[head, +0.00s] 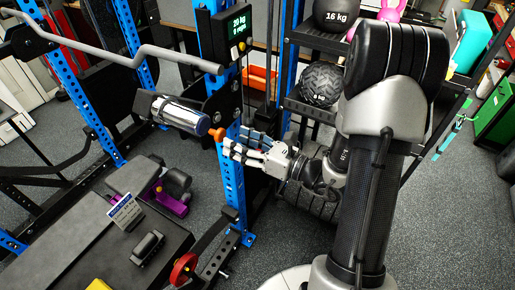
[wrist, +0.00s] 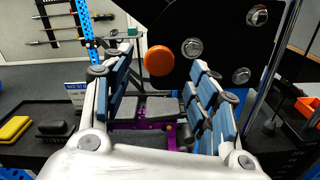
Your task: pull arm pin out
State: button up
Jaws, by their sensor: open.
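The arm pin shows as a round orange knob (wrist: 159,60) against a black bolted plate (wrist: 200,30) in the wrist view. In the head view the orange knob (head: 219,134) sits at the blue upright, just below a chrome and dark cylinder (head: 180,115). The pin's shaft is hidden. My gripper (wrist: 158,80) is open, its blue-padded fingers on either side of the knob's line, with the knob near their upper tips. In the head view my gripper (head: 240,145) points left at the knob. I cannot tell whether a finger touches it.
A bent grey bar (head: 130,55) crosses above the cylinder. A blue upright (head: 232,185) stands beside my gripper. A weight rack with a 16 kg ball (head: 335,14) is behind. A black bench (head: 90,245) with small items and a purple-framed piece (head: 172,200) lie lower left.

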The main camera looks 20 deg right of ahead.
jog(key=v, duration=0.6)
jog(key=shift+s+d, duration=0.2)
jog(key=shift+s, duration=0.05)
jog(key=s+a+r+n+g+y, duration=0.1)
jog(key=s+a+r+n+g, duration=0.1)
jog(key=s+a+n+g, duration=0.4)
jog(key=s+a+r+n+g+y, duration=0.1)
jog(key=s+a+r+n+g, duration=0.1)
jog(key=s+a+n+g, duration=0.4)
jog(key=s+a+n+g+h, duration=0.3)
jog(key=s+n+h, duration=0.25)
jog(key=n, duration=0.55)
jog(key=d+r+n+t+h, duration=0.4)
jog(key=d+n+t+h, duration=0.1)
jog(key=d+n+h, duration=0.2)
jog(key=shift+s+d+r+n, duration=0.2)
jog(key=shift+d+n, duration=0.2)
jog(key=shift+n, duration=0.5)
